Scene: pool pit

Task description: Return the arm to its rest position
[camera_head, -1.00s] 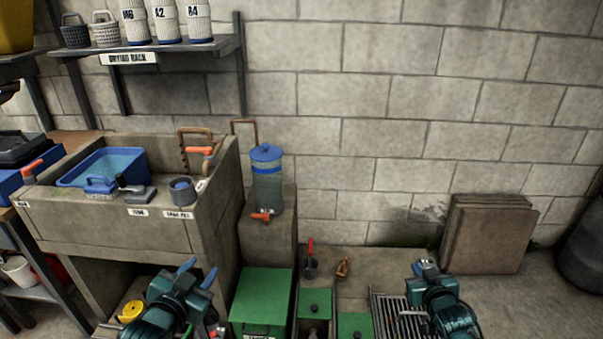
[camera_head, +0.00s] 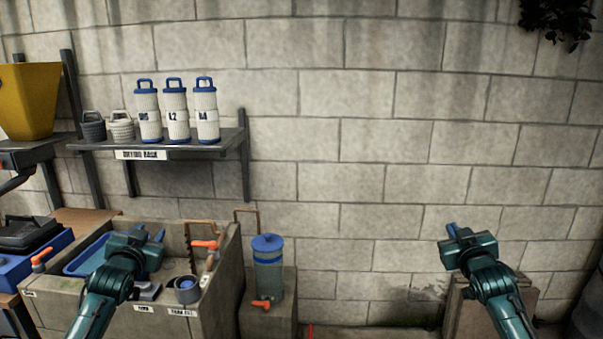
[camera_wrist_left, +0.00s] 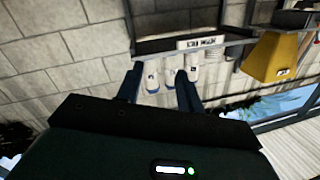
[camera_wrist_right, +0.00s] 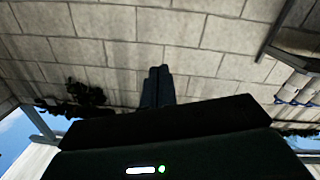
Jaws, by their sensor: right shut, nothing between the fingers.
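My left gripper (camera_head: 149,237) is raised in front of the concrete sink on the left of the head view. In the left wrist view its two fingers (camera_wrist_left: 158,86) stand apart with nothing between them, so it is open and empty. My right gripper (camera_head: 451,228) is raised in front of the bare block wall on the right of the head view. In the right wrist view its fingers (camera_wrist_right: 157,86) are together and hold nothing.
The concrete sink (camera_head: 215,314) holds a blue tub (camera_head: 82,262). A drying rack shelf (camera_head: 200,147) carries several white canisters and two baskets. A blue-lidded dispenser (camera_head: 267,270) stands beside the sink. Brown slabs (camera_head: 465,318) lean on the wall. Space between my arms is clear.

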